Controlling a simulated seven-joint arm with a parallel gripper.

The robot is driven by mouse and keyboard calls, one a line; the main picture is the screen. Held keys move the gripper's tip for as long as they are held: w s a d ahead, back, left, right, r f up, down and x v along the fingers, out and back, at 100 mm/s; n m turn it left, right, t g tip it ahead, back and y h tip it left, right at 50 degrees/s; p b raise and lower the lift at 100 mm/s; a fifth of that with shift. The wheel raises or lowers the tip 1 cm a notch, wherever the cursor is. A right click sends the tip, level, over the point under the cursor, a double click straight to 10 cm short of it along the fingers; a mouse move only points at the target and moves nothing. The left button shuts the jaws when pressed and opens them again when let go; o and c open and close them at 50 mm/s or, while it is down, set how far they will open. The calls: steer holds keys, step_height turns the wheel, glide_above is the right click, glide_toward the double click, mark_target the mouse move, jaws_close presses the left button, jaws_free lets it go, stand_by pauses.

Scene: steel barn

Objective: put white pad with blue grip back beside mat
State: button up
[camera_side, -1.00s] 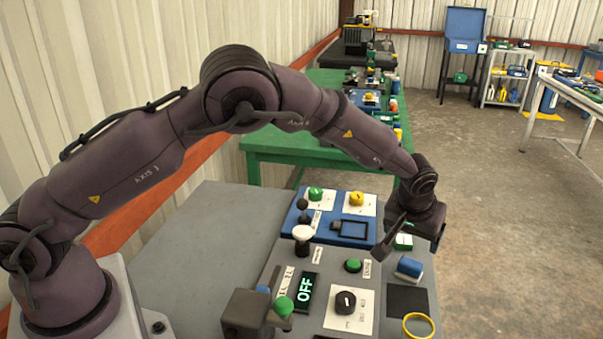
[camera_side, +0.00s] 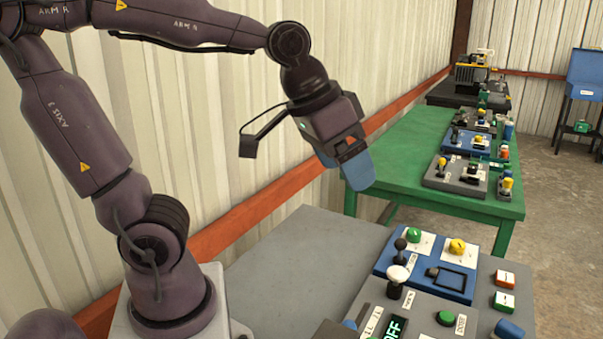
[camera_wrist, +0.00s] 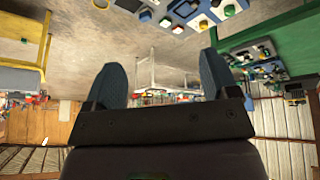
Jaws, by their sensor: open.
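The blue grip (camera_side: 508,331) of the white pad shows at the bottom edge of the side view, right of the green round button. Its lower part is cut off, so I cannot see the pad's white base. The mat is out of both current views. My gripper (camera_side: 357,170) is raised high above and left of the panel, well apart from the pad. In the wrist view my gripper (camera_wrist: 160,82) has its two blue-grey fingers spread wide, with nothing between them.
A blue panel (camera_side: 400,265) with green and yellow knobs stands on the grey bench (camera_side: 300,262). A white-topped lever (camera_side: 397,275) rises in front of it. A green table (camera_side: 405,160) with more panels stands behind. The corrugated wall is behind the arm. The bench's left part is bare.

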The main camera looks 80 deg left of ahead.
steer(key=s+f+m, duration=0.1)
steer(key=s, duration=0.5)
steer(key=shift+a+f, duration=0.25)
stand_by(0.7)
